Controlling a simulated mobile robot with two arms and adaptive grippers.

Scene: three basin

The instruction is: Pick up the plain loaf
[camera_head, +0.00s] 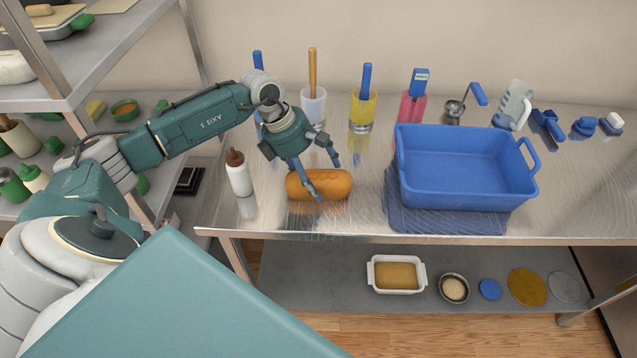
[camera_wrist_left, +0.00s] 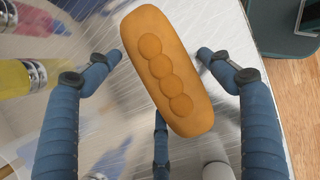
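The loaf (camera_head: 338,186) is a rounded orange-brown bar lying on the metal table near its front edge. In the left wrist view the loaf (camera_wrist_left: 158,65) shows a row of several round marks along its top. My left gripper (camera_head: 327,181) is over the loaf, pointing down, with its fingers spread. In the left wrist view its blue fingers (camera_wrist_left: 160,57) stand apart on both sides of the loaf, with a gap to each side; a third finger shows below. I cannot tell the exact height of the fingertips. My right gripper is not in view.
A white bottle with a brown cap (camera_head: 238,172) stands just left of the loaf. A blue basin (camera_head: 465,190) stands to the right. Cups holding tools, such as the yellow one (camera_head: 363,110), line the back. A steel shelf (camera_head: 75,75) is at the left.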

